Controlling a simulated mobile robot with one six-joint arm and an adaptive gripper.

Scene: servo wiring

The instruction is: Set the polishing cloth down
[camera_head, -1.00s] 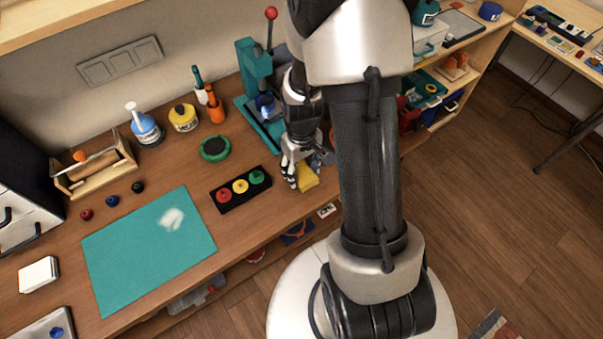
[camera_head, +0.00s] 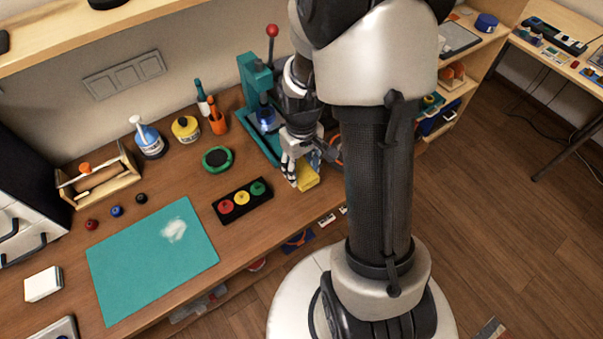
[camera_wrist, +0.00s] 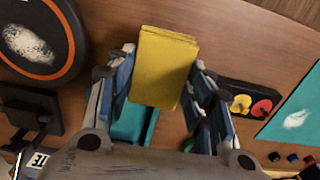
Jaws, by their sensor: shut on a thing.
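The polishing cloth is a yellow folded pad (camera_head: 308,178), at the right part of the wooden bench, beside the black strip with red, yellow and green buttons. My gripper (camera_head: 299,172) is shut on it. In the wrist view the cloth (camera_wrist: 165,62) sits between the two blue-and-grey fingers of my gripper (camera_wrist: 163,75), its long side running away from the palm. The frames do not clearly show whether its lower edge touches the bench top. My arm hides the bench to the right of it.
The button strip (camera_head: 242,201) lies just left of the cloth. A teal press (camera_head: 252,75) with a red-knobbed lever stands behind my gripper. A green round tin (camera_head: 217,159) and a teal mat (camera_head: 150,258) lie further left. The bench's front edge is close.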

